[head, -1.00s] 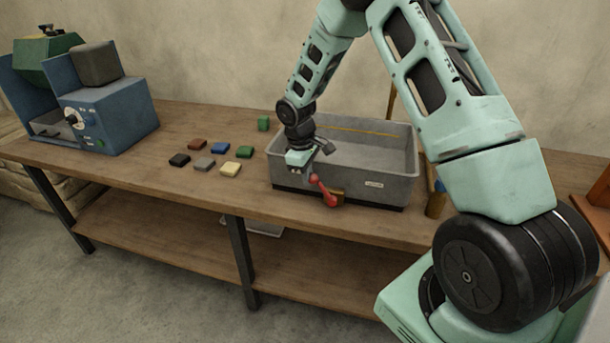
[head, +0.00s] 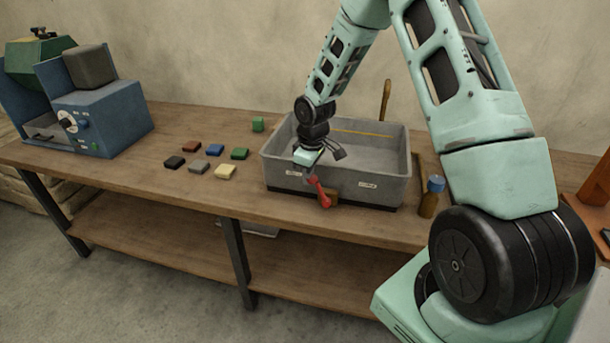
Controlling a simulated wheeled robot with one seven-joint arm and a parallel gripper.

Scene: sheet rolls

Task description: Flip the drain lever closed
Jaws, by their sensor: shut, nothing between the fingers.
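The red drain lever (head: 318,190) is on the front wall of the grey basin (head: 390,183), left of the middle. It slants, with its upper end to the left and its lower end to the right, beside a small brass-coloured fitting (head: 332,196). My gripper (head: 307,162) is at the basin's front rim, just above the lever's upper end. It is shut with nothing held. I cannot tell whether its fingertips touch the lever; the fingers are small and partly hidden here.
Several coloured blocks (head: 225,172) lie on the bench (head: 130,180) left of the basin, and a green block (head: 258,124) is near its back left corner. A blue-capped bottle (head: 431,197) stands right of the basin. A blue machine (head: 105,118) occupies the bench's left end.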

